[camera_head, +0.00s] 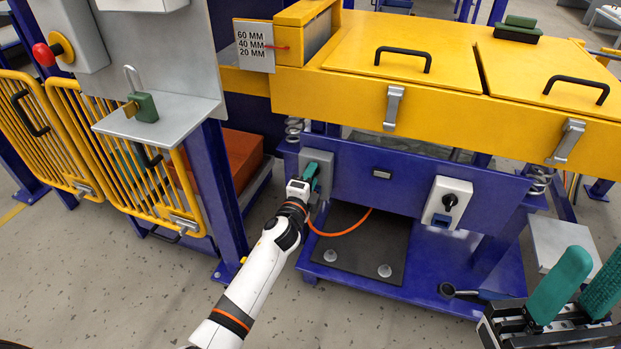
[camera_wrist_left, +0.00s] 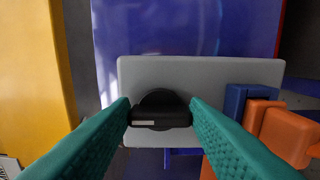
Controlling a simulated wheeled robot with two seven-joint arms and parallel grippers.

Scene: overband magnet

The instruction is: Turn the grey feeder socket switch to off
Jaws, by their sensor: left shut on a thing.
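The grey feeder socket (camera_head: 325,164) is a grey box on the blue frame under the yellow feeder. In the left wrist view its grey plate (camera_wrist_left: 220,74) carries a black rotary switch (camera_wrist_left: 159,108). The switch's bar lies across the picture, with a pale mark at its left end. My left gripper (camera_head: 312,170) is at the socket, its green fingers shut on the two ends of the bar; it also shows in the left wrist view (camera_wrist_left: 160,116). In the head view it hides the switch. My right gripper (camera_head: 590,272) is at lower right, its fingers apart and empty.
A blue socket (camera_wrist_left: 238,98) with an orange plug (camera_wrist_left: 288,135) sits beside the switch. An orange cable (camera_head: 345,231) hangs below. A white box with a black knob (camera_head: 449,201) is further right. A yellow fence (camera_head: 130,185) and blue post (camera_head: 219,190) stand left.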

